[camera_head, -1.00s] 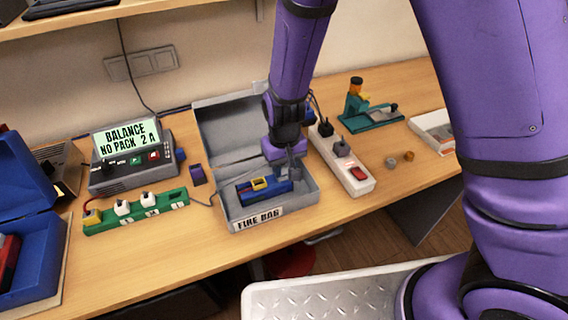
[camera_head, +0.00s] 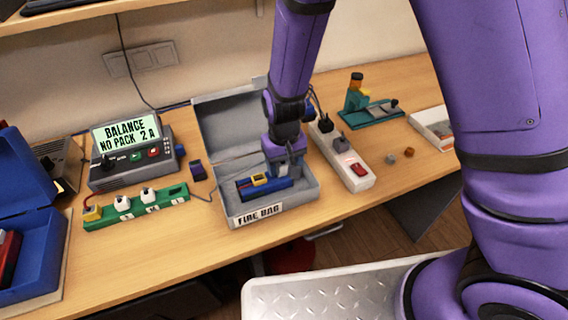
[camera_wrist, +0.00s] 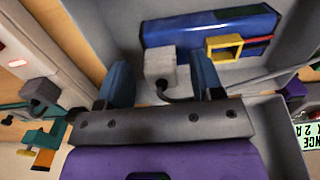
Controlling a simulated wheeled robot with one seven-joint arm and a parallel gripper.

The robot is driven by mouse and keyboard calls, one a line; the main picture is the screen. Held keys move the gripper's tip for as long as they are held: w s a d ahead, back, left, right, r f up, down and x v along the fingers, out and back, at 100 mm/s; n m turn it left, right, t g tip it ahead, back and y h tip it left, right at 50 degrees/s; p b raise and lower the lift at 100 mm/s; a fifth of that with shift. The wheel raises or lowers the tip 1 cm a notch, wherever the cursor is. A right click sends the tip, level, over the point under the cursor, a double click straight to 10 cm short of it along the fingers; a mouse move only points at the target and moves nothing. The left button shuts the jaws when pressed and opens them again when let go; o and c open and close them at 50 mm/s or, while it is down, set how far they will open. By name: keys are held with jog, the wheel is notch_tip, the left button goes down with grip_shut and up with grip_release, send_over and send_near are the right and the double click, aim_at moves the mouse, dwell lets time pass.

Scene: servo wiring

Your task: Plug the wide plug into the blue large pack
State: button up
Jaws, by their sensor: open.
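The blue large pack (camera_head: 252,190) lies in the open grey fire bag box; it also shows in the wrist view (camera_wrist: 190,32). A yellow connector (camera_wrist: 224,48) with red and dark leads sits on its side. A pale grey plug (camera_wrist: 160,66) with a dark cable stands against or very near the pack's side, left of the yellow connector in the wrist view. I cannot tell if it is seated, or if it is the wide plug. My gripper (camera_head: 285,172) is over the box's right part. Its blue fingers (camera_wrist: 161,78) are open, one on each side of the grey plug.
The fire bag box (camera_head: 240,222) has raised walls and an open lid behind. Left are a charger reading "BALANCE NO PACK 2 A" (camera_head: 128,158) and a green strip (camera_head: 130,215) with white plugs. A white power strip (camera_head: 348,168) stands close on the right.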

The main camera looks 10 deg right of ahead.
aim_at(284, 164)
notch_tip(284, 164, up, 10)
jog(key=shift+r, duration=0.15)
dwell(0.3)
dwell(0.4)
jog(key=s+d+r+m+t+y, duration=0.15)
jog(key=s+d+r, duration=0.25)
jog(key=d+r, duration=1.1)
jog(key=s+d+r+m+t, duration=0.1)
jog(key=s+d+r+t, duration=0.1)
jog(key=s+d+r, duration=0.2)
jog(key=s+d+r+t+h, duration=0.1)
jog(key=s+d+r, duration=0.4)
jog(key=s, duration=0.5)
jog(key=shift+d+r+m+t, duration=0.15)
jog(key=shift+d+m+t, duration=0.05)
jog(key=shift+m+t, duration=0.15)
